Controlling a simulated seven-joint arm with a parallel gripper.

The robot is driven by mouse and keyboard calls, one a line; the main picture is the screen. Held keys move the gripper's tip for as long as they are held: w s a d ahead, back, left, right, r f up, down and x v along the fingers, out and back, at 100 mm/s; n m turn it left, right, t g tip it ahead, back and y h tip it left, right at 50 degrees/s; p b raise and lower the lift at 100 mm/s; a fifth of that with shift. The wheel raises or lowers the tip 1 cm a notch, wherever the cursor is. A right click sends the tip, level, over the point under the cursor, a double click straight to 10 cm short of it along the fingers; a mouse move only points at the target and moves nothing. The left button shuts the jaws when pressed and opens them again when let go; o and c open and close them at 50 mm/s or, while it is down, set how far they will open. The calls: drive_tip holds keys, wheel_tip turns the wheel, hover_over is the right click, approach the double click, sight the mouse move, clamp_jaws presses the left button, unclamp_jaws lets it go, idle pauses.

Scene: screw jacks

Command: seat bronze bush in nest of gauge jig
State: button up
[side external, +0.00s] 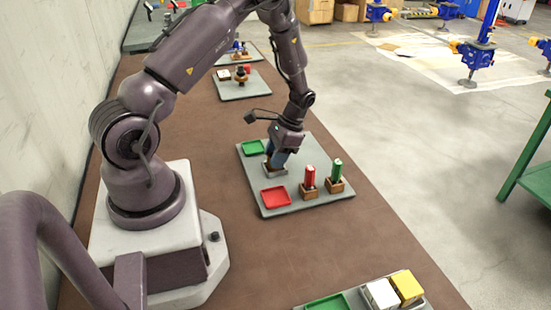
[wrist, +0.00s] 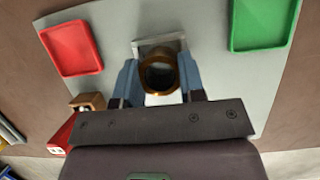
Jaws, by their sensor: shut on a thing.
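The bronze bush (wrist: 161,56) is between the two blue fingers of my gripper (wrist: 159,80) in the wrist view, with its open bore facing the camera. My gripper is shut on it. The grey square nest of the gauge jig (wrist: 150,43) shows just beyond the bush, partly hidden by it. In the side external view my gripper (side external: 275,158) is low over the grey nest (side external: 277,172), and the fingers hide the bush. I cannot tell whether the bush is inside the nest or just above it.
The grey board (side external: 285,203) also carries a red tray (side external: 274,197), a green tray (side external: 253,148), and red (side external: 310,177) and green (side external: 337,168) upright pieces in brown blocks, close right of my gripper. Another board with white (side external: 380,294) and yellow (side external: 406,287) blocks lies in front.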

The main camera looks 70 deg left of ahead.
drive_tip(key=shift+f, duration=0.65)
drive_tip(key=shift+f, duration=0.1)
drive_tip(key=shift+f, duration=0.5)
drive_tip(key=o, duration=0.9)
drive_tip(key=shift+o, duration=0.5)
drive_tip(key=v, duration=1.3)
drive_tip(key=shift+s+r, duration=0.15)
drive_tip(key=shift+s, duration=0.1)
drive_tip(key=s+d+r+t, duration=0.1)
drive_tip(key=d+r+t, duration=0.1)
drive_tip(key=d+r, duration=0.45)
drive_tip(key=s+d+r+t, duration=0.1)
drive_tip(key=d+r+t, duration=0.25)
drive_tip(key=r, duration=0.55)
drive_tip(key=s+d+r+t, duration=0.4)
drive_tip(key=s+d+r, duration=0.2)
drive_tip(key=s+d, duration=0.4)
drive_tip(key=shift+s+t, duration=0.35)
drive_tip(key=shift+s, duration=0.55)
